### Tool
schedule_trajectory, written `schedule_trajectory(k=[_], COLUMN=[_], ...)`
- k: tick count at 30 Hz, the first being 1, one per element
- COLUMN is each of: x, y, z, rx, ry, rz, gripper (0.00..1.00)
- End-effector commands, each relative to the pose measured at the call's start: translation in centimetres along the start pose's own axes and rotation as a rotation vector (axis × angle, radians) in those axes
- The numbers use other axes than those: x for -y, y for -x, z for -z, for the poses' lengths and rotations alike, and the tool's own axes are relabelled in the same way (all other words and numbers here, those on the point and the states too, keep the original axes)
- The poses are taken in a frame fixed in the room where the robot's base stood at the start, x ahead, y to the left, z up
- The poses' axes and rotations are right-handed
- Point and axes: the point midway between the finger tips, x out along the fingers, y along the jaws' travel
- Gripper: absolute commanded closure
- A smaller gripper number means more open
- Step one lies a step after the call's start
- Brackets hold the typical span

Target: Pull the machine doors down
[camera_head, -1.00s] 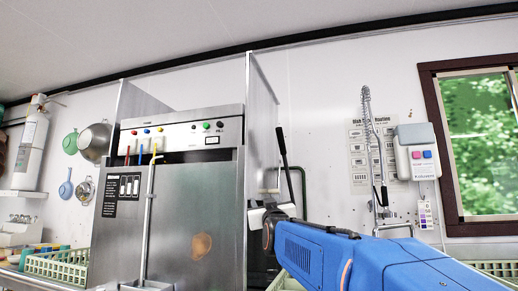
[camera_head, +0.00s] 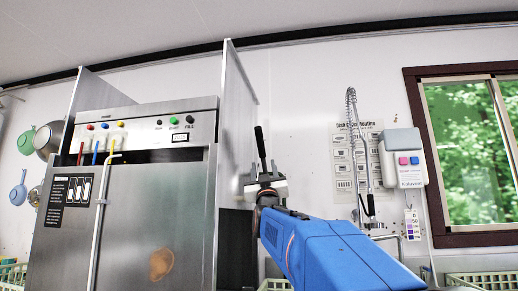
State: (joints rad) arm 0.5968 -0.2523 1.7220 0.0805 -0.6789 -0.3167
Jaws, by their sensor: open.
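The steel dish machine (camera_head: 190,215) stands at the left, with a flat front panel marked by a brown patch. Its control strip (camera_head: 150,127) has coloured knobs and buttons. A lever with a black grip (camera_head: 260,142) stands nearly upright just right of the machine. My gripper (camera_head: 265,184) is open at the lower part of the lever, with its pale fingers to either side of the lever's line. I cannot tell whether they touch it. The gripper hides the lever's lower end.
Tall steel side panels (camera_head: 236,125) flank the machine. A spray hose (camera_head: 353,130), a poster (camera_head: 342,165) and a white dispenser box (camera_head: 403,160) are on the wall to the right. A window (camera_head: 470,150) is at the far right. Pans hang at the left.

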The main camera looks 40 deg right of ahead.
Motion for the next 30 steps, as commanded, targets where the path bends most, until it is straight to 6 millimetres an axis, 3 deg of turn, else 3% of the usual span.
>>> schedule_trajectory(k=[24, 30], x=[0.1, 0.1], y=[-13.1, -15.5], z=[-0.1, -0.1], rx=[0.000, 0.002], ry=[-0.001, 0.000], rz=[0.001, 0.002], gripper=[0.57, 0.57])
